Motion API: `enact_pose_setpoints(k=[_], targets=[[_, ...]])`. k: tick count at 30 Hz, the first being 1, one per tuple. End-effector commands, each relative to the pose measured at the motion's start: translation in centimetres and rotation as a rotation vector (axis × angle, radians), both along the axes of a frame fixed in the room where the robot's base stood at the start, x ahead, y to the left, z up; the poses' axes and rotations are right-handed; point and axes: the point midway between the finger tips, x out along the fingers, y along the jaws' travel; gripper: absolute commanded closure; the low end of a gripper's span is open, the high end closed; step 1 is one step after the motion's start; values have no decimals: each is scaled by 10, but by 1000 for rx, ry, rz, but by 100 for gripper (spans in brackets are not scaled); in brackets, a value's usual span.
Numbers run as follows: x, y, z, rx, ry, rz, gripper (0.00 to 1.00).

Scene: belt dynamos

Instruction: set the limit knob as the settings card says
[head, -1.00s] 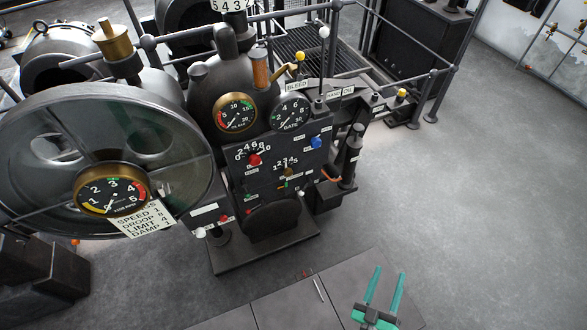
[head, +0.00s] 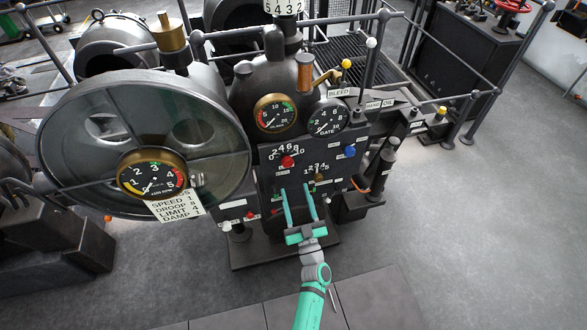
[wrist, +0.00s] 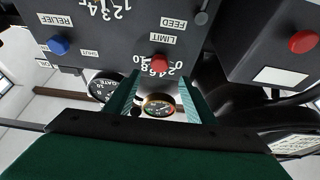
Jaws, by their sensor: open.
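The settings card (head: 176,207), white with black print, is at the lower right of the big flywheel in the head view; its limit line seems to read 4. The limit knob (head: 288,161) is red, on the dark panel under a 0-to-10 scale. It also shows in the wrist view (wrist: 160,63), upside down beside its LIMIT label (wrist: 167,39). Its pointer setting is too small to tell. My gripper (head: 296,188) is open and empty, below the knob in the head view. In the wrist view the knob appears beyond and between the fingertips, not held.
A blue knob (head: 349,151) is right of the limit knob, and a brass knob (head: 318,178) lies below right. A red button (wrist: 303,42) on a box is at right in the wrist view. Gauges (head: 275,115) sit above the panel. Open floor (head: 460,230) lies at right.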

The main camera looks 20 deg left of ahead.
Motion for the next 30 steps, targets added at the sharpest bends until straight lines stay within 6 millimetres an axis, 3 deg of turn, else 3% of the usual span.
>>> enact_pose_setpoints(k=[16, 30], targets=[[65, 45, 34, -1, -1, 1, 50], [76, 52, 38, -1, 1, -1, 50]])
